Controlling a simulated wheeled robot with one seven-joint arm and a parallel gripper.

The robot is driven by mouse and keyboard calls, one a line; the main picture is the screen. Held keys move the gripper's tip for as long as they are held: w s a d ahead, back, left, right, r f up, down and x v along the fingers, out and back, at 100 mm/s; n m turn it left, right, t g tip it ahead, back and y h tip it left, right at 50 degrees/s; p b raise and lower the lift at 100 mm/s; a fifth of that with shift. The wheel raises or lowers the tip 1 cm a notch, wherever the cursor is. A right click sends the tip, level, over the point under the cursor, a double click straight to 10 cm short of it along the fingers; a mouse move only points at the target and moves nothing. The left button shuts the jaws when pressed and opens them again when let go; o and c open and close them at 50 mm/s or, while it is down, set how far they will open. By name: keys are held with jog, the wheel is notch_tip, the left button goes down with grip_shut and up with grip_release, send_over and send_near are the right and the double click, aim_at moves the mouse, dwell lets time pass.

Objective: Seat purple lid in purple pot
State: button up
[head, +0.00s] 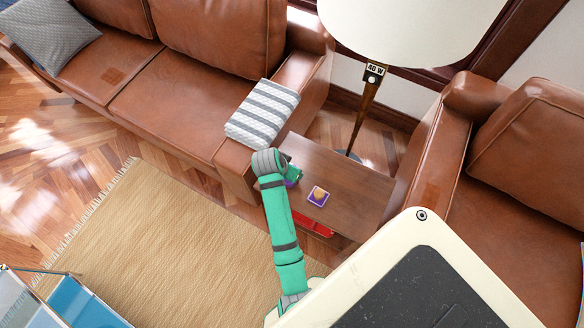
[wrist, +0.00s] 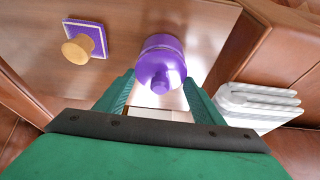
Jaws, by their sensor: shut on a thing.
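In the wrist view, a round purple lid (wrist: 160,75) with a small purple knob sits between the two green fingers of my gripper (wrist: 160,82). The fingers are shut on its sides. A purple rounded body, apparently the purple pot (wrist: 162,42), shows just beyond the lid. I cannot tell whether the lid is seated in it or only lined up with it. In the head view, my gripper (head: 291,176) is over the left part of the small wooden table (head: 345,183), and my arm hides most of the lid and pot.
A square purple-edged piece with a wooden knob (head: 318,196) lies on the table, right of my gripper. A striped folded blanket (head: 262,112) lies on the sofa arm close by. A lamp (head: 366,100) stands behind the table. An armchair (head: 520,180) borders the right; something red (head: 313,224) is below.

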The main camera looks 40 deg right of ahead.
jog(key=shift+f, duration=0.6)
jog(key=o, duration=1.1)
jog(key=shift+o, duration=0.2)
jog(key=shift+r, duration=0.1)
jog(key=v, duration=1.1)
